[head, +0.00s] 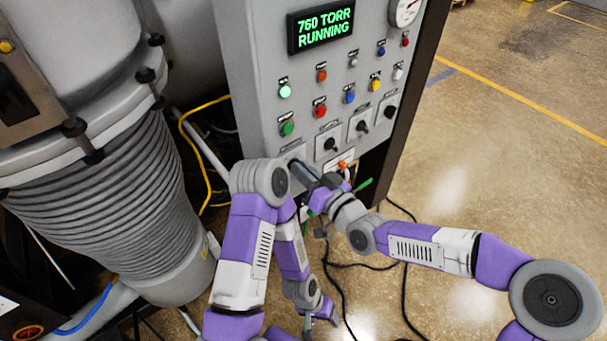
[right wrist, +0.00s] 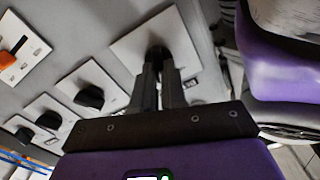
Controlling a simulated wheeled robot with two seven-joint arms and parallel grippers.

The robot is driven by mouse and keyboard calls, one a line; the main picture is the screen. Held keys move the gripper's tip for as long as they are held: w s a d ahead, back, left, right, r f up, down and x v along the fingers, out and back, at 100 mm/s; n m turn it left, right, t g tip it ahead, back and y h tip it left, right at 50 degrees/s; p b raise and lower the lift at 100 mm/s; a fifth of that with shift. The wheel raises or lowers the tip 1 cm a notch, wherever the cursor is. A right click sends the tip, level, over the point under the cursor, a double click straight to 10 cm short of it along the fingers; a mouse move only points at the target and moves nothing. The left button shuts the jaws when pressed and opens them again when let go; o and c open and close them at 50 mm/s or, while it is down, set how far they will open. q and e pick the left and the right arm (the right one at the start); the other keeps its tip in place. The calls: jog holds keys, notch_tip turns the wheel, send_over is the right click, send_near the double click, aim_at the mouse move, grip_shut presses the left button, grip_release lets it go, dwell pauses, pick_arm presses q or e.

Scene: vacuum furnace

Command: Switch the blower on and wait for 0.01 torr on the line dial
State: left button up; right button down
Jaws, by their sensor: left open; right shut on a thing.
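The grey control panel (head: 250,75) has a lit green display (head: 322,29) with "TORR" and "RUNNING"; its number looks like 760 or 750. A round white dial (head: 405,10) is cut off at the top edge, its reading too small to tell. My right gripper (head: 299,168) is at the panel's lower left. In the right wrist view its fingers (right wrist: 160,88) are shut on a dark rotary knob (right wrist: 156,53) on a white plate (right wrist: 181,48). The knob's label is unreadable, so I cannot tell whether it is the blower switch. My left gripper (head: 321,315) is low, open and empty.
Several dark knobs stand beside the held one, the nearest (head: 330,145) to its right. An orange switch (head: 345,165) sits below them. Coloured buttons and lamps fill the panel's middle. A large ribbed vessel (head: 110,215) stands left. Black cables (head: 335,275) lie on the floor; the right side is clear.

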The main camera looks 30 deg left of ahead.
jog(key=shift+f+m+b, duration=0.1)
jog(key=shift+m+b, duration=0.2)
jog(key=shift+m, duration=0.7)
jog(key=c, duration=1.2)
grip_release()
jog(key=shift+d, duration=0.1)
jog(key=v, duration=0.7)
jog(key=shift+s+d+p, duration=0.1)
jog(key=shift+d+p, duration=0.1)
jog(key=shift+p, duration=0.15)
